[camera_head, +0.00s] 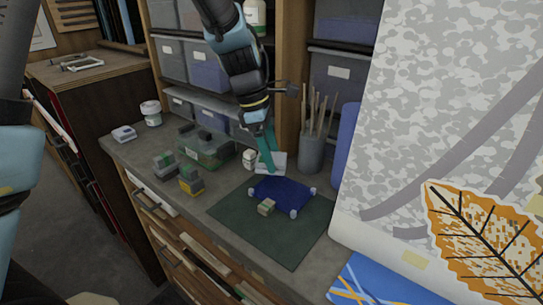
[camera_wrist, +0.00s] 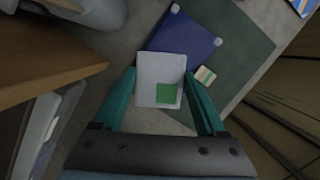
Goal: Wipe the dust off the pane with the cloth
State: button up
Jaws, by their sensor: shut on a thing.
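The pane (camera_head: 284,191) is a dark blue square with pale knobs at its corners, lying on a dark green mat (camera_head: 262,237). It also shows at the top of the wrist view (camera_wrist: 183,42). I cannot make out dust on it. My gripper (camera_head: 268,166) points down behind the pane's far edge. In the wrist view my gripper (camera_wrist: 161,80) is shut on a white square pad with a green patch, seemingly the cloth (camera_wrist: 150,72). The cloth (camera_head: 278,158) looks apart from the pane, but its height is unclear.
A small striped block (camera_head: 266,207) is at the pane's near edge. A pot of brushes (camera_head: 312,152) stands right of my gripper. A large patterned panel (camera_head: 440,110) rises at right.

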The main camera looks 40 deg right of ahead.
jog(key=shift+r, duration=0.8)
jog(key=shift+r, duration=1.5)
jog(key=shift+a, duration=0.1)
